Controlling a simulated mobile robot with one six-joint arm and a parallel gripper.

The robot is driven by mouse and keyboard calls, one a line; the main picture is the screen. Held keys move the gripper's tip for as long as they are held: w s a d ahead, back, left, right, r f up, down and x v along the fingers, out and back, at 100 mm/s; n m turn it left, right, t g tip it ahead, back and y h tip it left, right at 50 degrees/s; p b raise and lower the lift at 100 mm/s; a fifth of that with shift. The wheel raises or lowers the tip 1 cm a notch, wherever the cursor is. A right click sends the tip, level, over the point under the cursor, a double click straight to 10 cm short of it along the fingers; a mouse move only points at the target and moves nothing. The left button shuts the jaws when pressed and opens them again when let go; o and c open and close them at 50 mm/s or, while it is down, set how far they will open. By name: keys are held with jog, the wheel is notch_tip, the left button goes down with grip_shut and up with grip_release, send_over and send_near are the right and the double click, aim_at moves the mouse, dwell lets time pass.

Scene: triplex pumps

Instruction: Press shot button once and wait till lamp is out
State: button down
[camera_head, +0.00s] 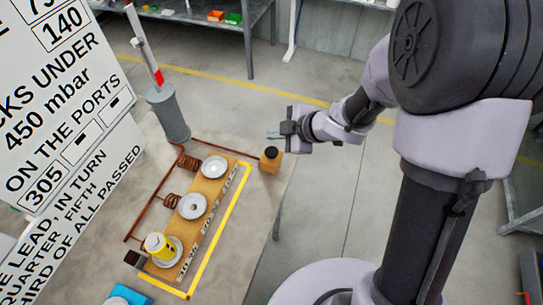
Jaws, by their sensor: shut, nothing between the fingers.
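A small tan box with a black round top (270,158), which looks like the shot button, stands at the table's right edge, at the end of a copper pipe. My gripper (272,134) is shut and empty, just above and behind the box in the picture. It appears apart from the black top, but its height over it is hard to tell. I cannot make out a lit lamp. A small dark block (135,258) sits at the near left of the wooden board; what it is cannot be told.
A grey cylinder with an upright tube (170,112) stands behind. A large sign (65,100) blocks the left.

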aim_at(274, 153)
jog(key=shift+f+b, duration=1.45)
jog(key=shift+f, duration=0.8)
jog(key=shift+f, duration=0.4)
jog(key=shift+f+b, duration=0.7)
jog(key=shift+b, duration=0.05)
dwell(0.7)
jog(key=shift+r+p, duration=1.1)
jog(key=shift+p, duration=0.1)
notch_tip(274, 153, up, 5)
jog(key=p, duration=0.5)
jog(key=shift+r, duration=0.1)
